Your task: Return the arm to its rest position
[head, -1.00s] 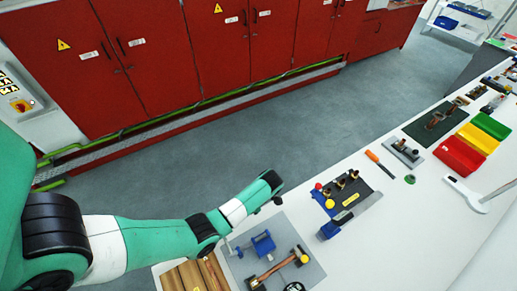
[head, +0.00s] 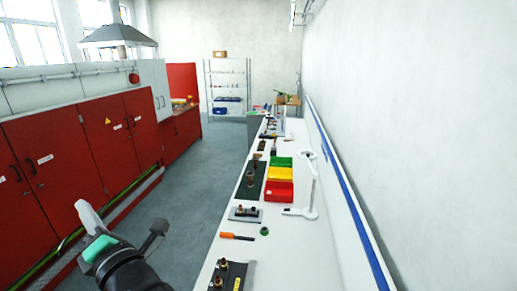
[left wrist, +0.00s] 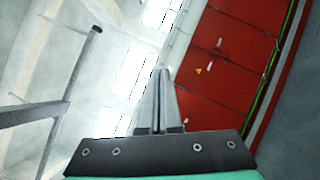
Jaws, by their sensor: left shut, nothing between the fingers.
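My left gripper (head: 82,206) shows at the lower left of the head view, with pale grey fingers, a teal body and a dark wrist. It is raised in front of the red cabinets and to the left of the bench, apart from both. In the left wrist view the fingers (left wrist: 161,74) are closed together with nothing between them. They point toward the wall and windows. My right gripper is in neither view.
A long white bench (head: 285,241) carries red (head: 279,192), yellow (head: 280,174) and green bins, an orange-handled tool (head: 237,236) and a white lamp (head: 311,212). Red cabinets (head: 82,150) line the left. The grey floor (head: 190,200) between is clear.

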